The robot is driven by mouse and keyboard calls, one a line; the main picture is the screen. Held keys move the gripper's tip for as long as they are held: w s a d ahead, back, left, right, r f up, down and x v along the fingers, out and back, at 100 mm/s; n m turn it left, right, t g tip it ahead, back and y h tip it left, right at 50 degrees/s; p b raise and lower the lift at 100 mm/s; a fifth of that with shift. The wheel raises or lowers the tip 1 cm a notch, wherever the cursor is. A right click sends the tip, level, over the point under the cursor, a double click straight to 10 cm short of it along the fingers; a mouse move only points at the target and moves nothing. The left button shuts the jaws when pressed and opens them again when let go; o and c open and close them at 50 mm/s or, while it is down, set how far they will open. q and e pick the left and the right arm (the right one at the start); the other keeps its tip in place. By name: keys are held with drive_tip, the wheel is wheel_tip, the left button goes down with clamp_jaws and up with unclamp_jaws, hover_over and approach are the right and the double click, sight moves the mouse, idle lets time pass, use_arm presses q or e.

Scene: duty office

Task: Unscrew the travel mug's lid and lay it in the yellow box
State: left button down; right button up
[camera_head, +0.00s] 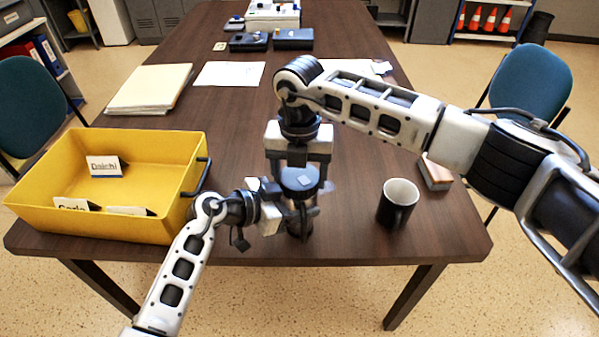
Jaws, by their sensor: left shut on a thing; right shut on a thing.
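The travel mug (300,221) stands upright on the table, dark and partly hidden by my grippers. Its blue-grey lid (300,178) is at the top of the mug. My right gripper (300,170) comes down from above and is shut on the lid. My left gripper (289,205) reaches in from the left and is shut around the mug's body. The yellow box (120,224) sits at the table's left side, open at the top. Several white name cards are inside it, one reading "Daichi". I cannot see any gap between lid and mug.
A black mug (397,203) with a white inside stands to the right of the travel mug. A small box (435,174) lies behind it. A stack of folders (149,88), papers (229,74) and dark trays (293,39) lie farther back. The middle left of the table is clear.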

drive_tip(key=o, duration=1.1)
drive_tip(key=shift+r, duration=2.3)
use_arm(q)
drive_tip(key=shift+c, duration=1.8)
unclamp_jaws()
